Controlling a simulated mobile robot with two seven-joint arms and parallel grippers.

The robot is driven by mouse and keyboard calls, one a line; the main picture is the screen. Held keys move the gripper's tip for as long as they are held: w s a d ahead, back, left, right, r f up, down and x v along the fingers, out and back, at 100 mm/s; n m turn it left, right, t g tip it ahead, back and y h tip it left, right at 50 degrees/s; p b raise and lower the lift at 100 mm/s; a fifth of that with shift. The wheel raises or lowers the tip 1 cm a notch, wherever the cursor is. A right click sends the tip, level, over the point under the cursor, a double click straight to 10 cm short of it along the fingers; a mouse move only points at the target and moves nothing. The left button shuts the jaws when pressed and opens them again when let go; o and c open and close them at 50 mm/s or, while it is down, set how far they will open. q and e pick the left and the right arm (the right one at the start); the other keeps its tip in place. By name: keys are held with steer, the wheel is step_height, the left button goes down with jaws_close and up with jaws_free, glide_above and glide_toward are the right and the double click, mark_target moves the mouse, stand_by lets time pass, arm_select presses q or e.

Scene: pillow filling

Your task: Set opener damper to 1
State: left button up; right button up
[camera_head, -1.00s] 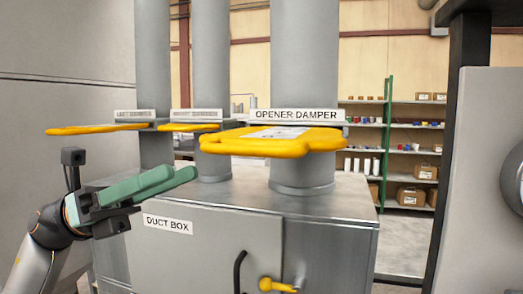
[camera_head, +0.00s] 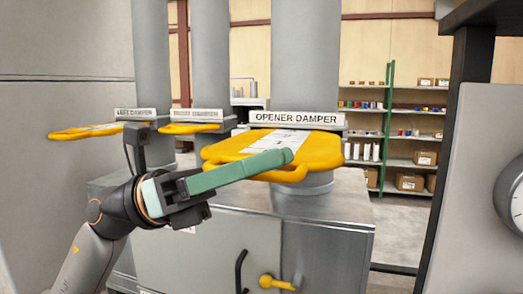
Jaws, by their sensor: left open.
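The opener damper is a flat yellow slide plate (camera_head: 318,152) with a rounded handle loop at its front edge. It sticks out of a grey vertical duct under the label "OPENER DAMPER" (camera_head: 294,118). A white scale sheet (camera_head: 272,143) lies on its top; its marks are too small to read. My left gripper (camera_head: 288,157) has long green fingers that reach in from the left, over or in front of the plate's front part. The fingers overlap in this view, and I cannot tell whether they touch the plate. My right gripper is not in view.
Two more yellow damper plates, left (camera_head: 85,131) and middle (camera_head: 190,128), stick out of ducts at the left. The metal duct box (camera_head: 335,205) stands below, with a black handle and a yellow lever (camera_head: 275,282). A grey panel with a gauge is at the right.

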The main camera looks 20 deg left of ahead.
arm_select(q)
steer(key=shift+c, duration=0.2)
jaws_close()
stand_by(1.3)
